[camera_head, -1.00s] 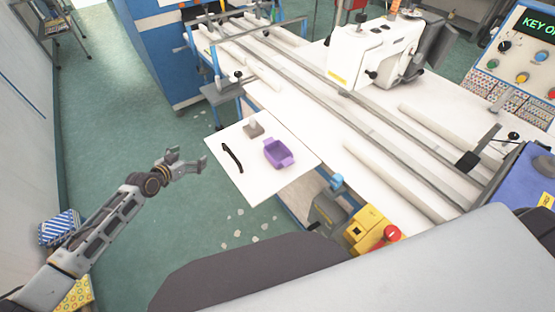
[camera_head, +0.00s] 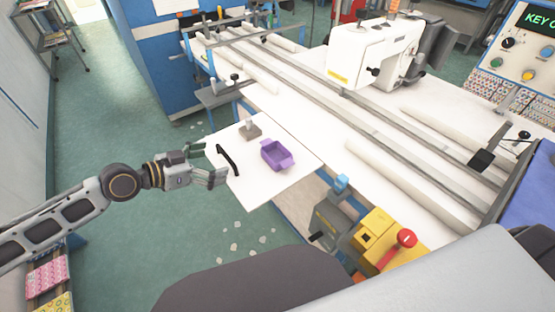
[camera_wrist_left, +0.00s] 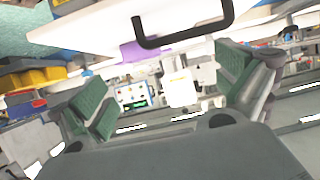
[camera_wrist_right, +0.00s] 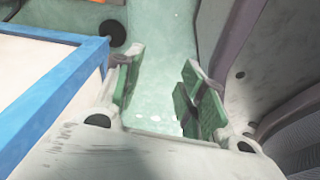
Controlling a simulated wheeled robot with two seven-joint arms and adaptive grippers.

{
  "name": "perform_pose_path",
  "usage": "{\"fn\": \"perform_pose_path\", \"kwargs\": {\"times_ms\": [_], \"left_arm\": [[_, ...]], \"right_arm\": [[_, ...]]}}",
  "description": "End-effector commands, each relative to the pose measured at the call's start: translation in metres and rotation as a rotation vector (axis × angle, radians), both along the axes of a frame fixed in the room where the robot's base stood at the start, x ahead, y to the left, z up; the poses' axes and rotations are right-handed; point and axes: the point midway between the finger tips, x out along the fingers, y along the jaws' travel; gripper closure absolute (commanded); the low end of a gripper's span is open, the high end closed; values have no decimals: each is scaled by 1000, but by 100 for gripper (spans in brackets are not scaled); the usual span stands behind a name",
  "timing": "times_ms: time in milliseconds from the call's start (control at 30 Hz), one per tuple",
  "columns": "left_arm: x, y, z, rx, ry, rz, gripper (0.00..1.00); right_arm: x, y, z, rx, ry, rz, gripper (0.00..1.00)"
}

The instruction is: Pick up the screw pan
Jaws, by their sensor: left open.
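A small purple pan (camera_head: 276,155) with tab ends, likely the screw pan, sits on a white board (camera_head: 258,192) in the head view. A black bar handle (camera_head: 228,161) is on the board, left of the pan. My left gripper (camera_head: 211,164) is open and empty at the board's left edge, just short of the handle. In the left wrist view, the handle (camera_wrist_left: 182,37) shows ahead of the open fingers (camera_wrist_left: 165,88), with part of the purple pan (camera_wrist_left: 145,50) behind it. My right gripper (camera_wrist_right: 160,85) shows only in its wrist view, fingers apart and empty.
A grey block (camera_head: 250,131) sits behind the pan on the board. The large white sewing table (camera_head: 330,120) with rails and a white sewing machine (camera_head: 365,55) lies to the right. A yellow box with a red knob (camera_head: 406,238) is in front. A blue-edged surface (camera_wrist_right: 75,70) is near my right gripper.

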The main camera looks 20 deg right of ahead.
Motion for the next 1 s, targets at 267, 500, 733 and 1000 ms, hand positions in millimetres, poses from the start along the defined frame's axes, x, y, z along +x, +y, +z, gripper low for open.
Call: {"fn": "perform_pose_path", "kwargs": {"times_ms": [267, 500, 733, 1000], "left_arm": [[-28, -21, 6, -2, -9, -73, 0], [-28, -21, 6, -2, -9, -73, 0], [-26, -26, 4, -2, -10, -73, 0], [-20, -44, -3, -3, -10, -73, 0]], "right_arm": [[-25, -12, 1, -25, 42, -7, 60], [-25, -12, 1, -25, 43, -8, 60], [-26, -13, 2, -25, 43, -7, 60], [-33, -15, 2, -28, 49, -7, 60]]}}
